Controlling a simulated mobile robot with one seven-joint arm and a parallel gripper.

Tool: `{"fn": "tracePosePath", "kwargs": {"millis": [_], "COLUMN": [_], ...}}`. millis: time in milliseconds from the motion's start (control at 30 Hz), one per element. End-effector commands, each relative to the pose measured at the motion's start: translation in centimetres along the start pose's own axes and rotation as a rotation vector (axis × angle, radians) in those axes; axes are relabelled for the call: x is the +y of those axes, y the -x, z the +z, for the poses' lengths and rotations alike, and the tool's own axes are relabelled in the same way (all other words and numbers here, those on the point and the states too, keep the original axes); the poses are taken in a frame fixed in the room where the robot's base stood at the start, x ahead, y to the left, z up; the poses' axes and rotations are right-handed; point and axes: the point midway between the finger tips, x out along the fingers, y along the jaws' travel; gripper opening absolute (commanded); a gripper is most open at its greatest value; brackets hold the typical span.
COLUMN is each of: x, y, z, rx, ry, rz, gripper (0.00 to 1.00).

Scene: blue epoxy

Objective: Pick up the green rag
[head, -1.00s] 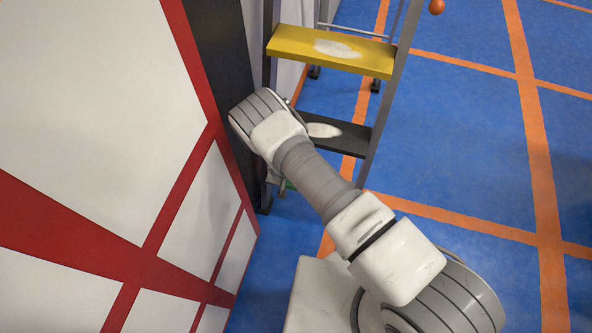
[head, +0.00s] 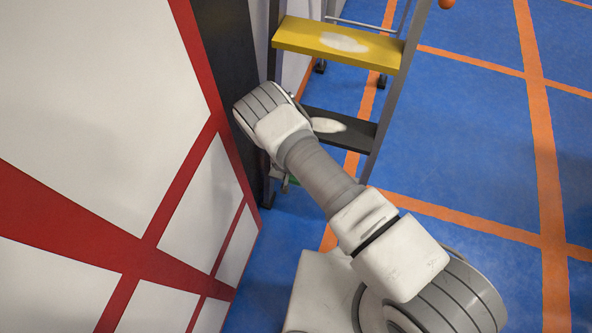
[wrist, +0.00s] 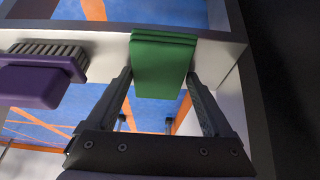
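The green rag (wrist: 161,62) looks folded and lies over a white ledge, its near part hanging toward me in the wrist view. My gripper (wrist: 159,77) is open. Its two dark fingers reach up on either side of the rag's hanging part, one left and one right, with the fingertips near the ledge. I cannot tell whether either finger touches the rag. In the head view my arm hides most of the gripper and the rag; only a small bit of green shows below the wrist.
A purple brush (wrist: 38,82) with grey bristles lies on the ledge (wrist: 105,42) left of the rag. A dark upright panel stands close on the right in the wrist view. In the head view, a stepladder with a yellow step (head: 300,38) stands beside my arm, and a red-and-white wall (head: 90,90) is left.

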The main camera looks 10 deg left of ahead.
Motion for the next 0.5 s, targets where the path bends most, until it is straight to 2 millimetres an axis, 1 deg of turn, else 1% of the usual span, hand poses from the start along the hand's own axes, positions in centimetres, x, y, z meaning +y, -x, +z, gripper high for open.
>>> {"fn": "tracePosePath", "kwargs": {"millis": [33, 167, 200, 300, 500], "x": [0.01, 0.0, 0.0, 0.0, -0.01], "y": [0.01, 0.0, 0.01, 0.01, 0.02], "z": [-0.01, -0.01, -0.01, -0.01, -0.03], "rx": [0.0, 0.0, 0.0, 0.0, 0.0], "ry": [0.0, 0.0, 0.0, 0.0, 0.0], "rz": [0.0, 0.0, 0.0, 0.0, 0.0], "gripper": [0.75, 0.51, 0.44, 0.27, 0.27]}}
